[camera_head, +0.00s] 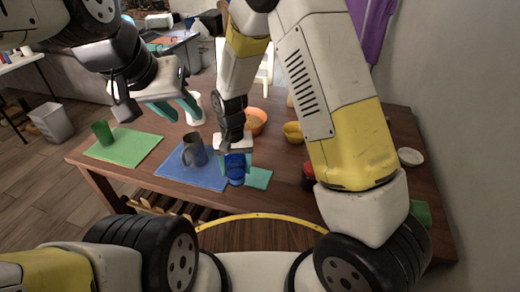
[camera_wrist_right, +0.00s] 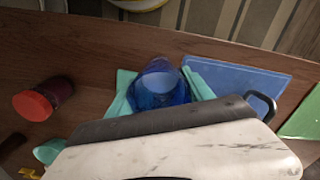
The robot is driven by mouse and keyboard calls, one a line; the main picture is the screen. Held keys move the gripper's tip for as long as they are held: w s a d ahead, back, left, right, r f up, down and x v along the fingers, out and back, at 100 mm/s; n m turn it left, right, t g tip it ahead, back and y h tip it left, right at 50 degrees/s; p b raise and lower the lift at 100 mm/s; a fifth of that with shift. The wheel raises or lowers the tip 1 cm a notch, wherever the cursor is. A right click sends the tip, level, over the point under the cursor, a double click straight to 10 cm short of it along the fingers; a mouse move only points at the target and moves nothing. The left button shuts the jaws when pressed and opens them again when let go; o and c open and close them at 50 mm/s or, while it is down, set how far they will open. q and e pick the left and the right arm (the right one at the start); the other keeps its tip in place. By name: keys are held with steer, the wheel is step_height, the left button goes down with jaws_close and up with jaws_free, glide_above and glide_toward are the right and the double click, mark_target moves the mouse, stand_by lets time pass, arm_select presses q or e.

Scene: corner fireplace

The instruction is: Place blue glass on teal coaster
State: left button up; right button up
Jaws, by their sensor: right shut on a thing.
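The blue glass (camera_head: 236,174) is between the fingers of my right gripper (camera_head: 236,160), which is shut on it. It also shows in the right wrist view (camera_wrist_right: 160,86), between teal fingers. The teal coaster (camera_head: 260,179) lies on the table just right of the glass in the head view, its left part hidden behind the glass. I cannot tell whether the glass touches the table or the coaster. My left gripper (camera_head: 178,109) is open and empty above the back left of the table.
A grey mug (camera_head: 194,150) stands on a blue mat (camera_head: 190,176) left of the glass. A green cup (camera_head: 102,132) stands on a green mat (camera_head: 128,149). Orange (camera_head: 257,120) and yellow (camera_head: 292,132) bowls sit behind. A red-lidded jar (camera_wrist_right: 35,104) stands to the side.

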steer(key=w+d, duration=0.4)
steer(key=w+d+f, duration=0.1)
steer(key=d, duration=0.2)
steer(key=shift+w, duration=0.4)
steer(key=shift+f, duration=1.7)
steer(key=shift+f, duration=0.1)
steer(key=o, duration=1.6)
steer(key=shift+o, duration=0.2)
step_height(320, 180, up, 12)
steer(key=s+d+r+t+y, duration=0.1)
steer(key=s+d+r, duration=0.25)
steer(key=r, duration=0.45)
steer(key=s+d+r+t+y, duration=0.1)
steer(key=s+d+r+t, duration=0.2)
steer(key=r, duration=0.5)
steer(key=s+d+r+t, duration=0.1)
steer(key=s+d+r, duration=0.2)
steer(key=s, duration=0.4)
steer(key=s+d+r+t, duration=0.1)
steer(key=s+d+r, duration=0.3)
steer(key=s, duration=0.3)
steer(key=shift+d, duration=0.2)
